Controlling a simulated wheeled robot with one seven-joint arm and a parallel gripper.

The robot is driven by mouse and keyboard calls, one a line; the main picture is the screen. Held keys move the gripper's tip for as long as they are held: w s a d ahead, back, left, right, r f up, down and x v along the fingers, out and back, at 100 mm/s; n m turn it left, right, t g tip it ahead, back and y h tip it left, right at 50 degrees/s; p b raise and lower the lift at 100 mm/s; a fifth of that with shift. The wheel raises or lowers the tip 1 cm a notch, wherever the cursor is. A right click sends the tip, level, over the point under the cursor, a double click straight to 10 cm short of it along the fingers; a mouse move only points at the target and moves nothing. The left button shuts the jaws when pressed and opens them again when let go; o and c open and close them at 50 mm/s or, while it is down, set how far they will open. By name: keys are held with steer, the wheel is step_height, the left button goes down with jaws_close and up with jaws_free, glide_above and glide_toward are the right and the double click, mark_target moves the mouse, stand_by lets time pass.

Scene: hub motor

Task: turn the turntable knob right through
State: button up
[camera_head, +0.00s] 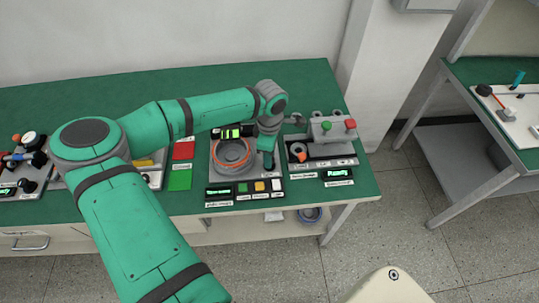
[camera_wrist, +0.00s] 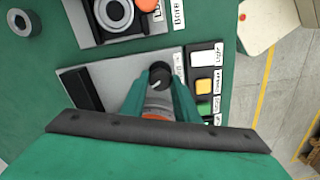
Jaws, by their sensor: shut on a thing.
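The turntable knob (camera_wrist: 159,76) is a round black knob with a light pointer line, in the middle of the wrist view. My gripper (camera_wrist: 160,88) has its two green fingers on either side of it, shut on it. In the head view my gripper (camera_head: 268,160) is at the right side of the turntable panel, and the knob is hidden behind it. The turntable (camera_head: 232,153) is a grey round disc with an orange ring on that panel. In the wrist view it is mostly hidden behind my gripper, with an orange part showing.
White, yellow and green buttons (camera_wrist: 204,86) sit close right of the knob in the wrist view. A grey station with red and green knobs (camera_head: 333,127) stands to the right. Red and green squares (camera_head: 181,165) lie left on the green bench (camera_head: 310,82).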

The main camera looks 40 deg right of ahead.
steer(key=m, duration=0.4)
steer(key=shift+m, duration=0.3)
steer(key=shift+w+r+m, duration=0.1)
steer(key=shift+m, duration=1.4)
steer(key=o, duration=1.1)
steer(key=shift+c, duration=0.2)
step_height(320, 180, up, 11)
